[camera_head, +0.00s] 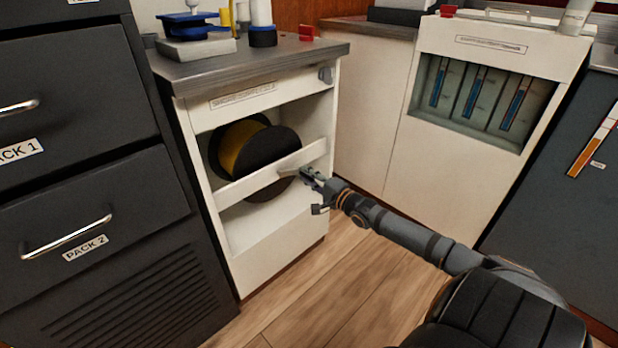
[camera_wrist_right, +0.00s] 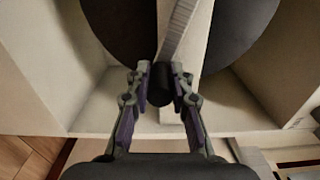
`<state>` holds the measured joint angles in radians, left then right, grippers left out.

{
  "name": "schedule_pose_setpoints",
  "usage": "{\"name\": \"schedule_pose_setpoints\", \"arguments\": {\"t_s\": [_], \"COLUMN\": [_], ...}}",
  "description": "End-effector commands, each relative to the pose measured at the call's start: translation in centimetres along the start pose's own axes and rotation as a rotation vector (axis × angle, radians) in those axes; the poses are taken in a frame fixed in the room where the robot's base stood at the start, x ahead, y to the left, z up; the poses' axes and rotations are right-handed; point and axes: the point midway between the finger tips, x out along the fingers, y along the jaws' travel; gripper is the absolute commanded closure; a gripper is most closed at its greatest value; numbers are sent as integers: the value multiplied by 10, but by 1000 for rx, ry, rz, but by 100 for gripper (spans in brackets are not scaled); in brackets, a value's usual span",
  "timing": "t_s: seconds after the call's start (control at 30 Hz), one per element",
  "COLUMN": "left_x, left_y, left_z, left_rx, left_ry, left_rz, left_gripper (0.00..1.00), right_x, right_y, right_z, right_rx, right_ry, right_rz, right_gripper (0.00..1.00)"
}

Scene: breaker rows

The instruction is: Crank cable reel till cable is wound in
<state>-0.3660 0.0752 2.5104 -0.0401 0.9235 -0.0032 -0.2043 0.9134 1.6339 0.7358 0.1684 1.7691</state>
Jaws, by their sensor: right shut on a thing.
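The cable reel (camera_head: 268,146) has dark round flanges and yellow cable (camera_head: 239,147) between them. It sits in the open bay of a white cabinet, partly behind a white crossbar (camera_head: 262,173). My right gripper (camera_head: 311,177) is at the right end of this crossbar, in front of the reel. In the right wrist view, the gripper (camera_wrist_right: 161,88) is shut on a short dark crank handle (camera_wrist_right: 160,86). A grey crank arm (camera_wrist_right: 177,28) runs up from near it. The reel's dark flange (camera_wrist_right: 237,30) shows behind. The loose end of the cable cannot be made out. My left gripper is not in view.
The cabinet's grey worktop (camera_head: 240,66) holds blue and white gear and a red block (camera_head: 307,33). A dark drawer unit (camera_head: 90,190) stands close on the left. A white cabinet with blue gauges (camera_head: 480,95) is on the right. Wooden floor (camera_head: 335,285) is clear below.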

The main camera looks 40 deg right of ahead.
Motion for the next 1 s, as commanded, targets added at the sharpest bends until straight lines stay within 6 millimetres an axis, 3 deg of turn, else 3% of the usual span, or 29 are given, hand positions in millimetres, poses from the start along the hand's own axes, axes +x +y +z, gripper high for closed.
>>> {"name": "schedule_pose_setpoints", "arguments": {"t_s": [0.1,0.5,1.0], "left_x": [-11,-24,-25], "left_y": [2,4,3], "left_z": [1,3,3], "left_rx": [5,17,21], "left_ry": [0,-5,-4], "left_rz": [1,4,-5], "left_gripper": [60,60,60], "right_x": [0,0,0], "right_y": [12,24,25], "right_z": [2,10,13], "right_rx": [92,306,353], "right_ry": [1,2,1], "right_rz": [3,3,3], "right_gripper": [100,100,100]}}
